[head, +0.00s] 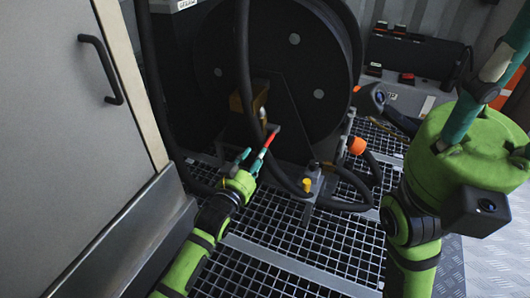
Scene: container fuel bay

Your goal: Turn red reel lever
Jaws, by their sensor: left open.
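The red reel lever (268,142) is a short, slim red handle low in front of the big black hose reel (300,45). It is tilted, with its upper end to the right. My left gripper (254,157) is open, with its teal fingers at the lever. One finger overlaps the lever and the other is to its left; I cannot tell whether they touch it. The lever's base is partly hidden.
A black hose (243,60) hangs in front of the reel and curves across the grating floor (310,245). A yellow-knobbed valve (309,186) and an orange knob (357,145) stand right of the lever. A grey cabinet (60,150) fills the left.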

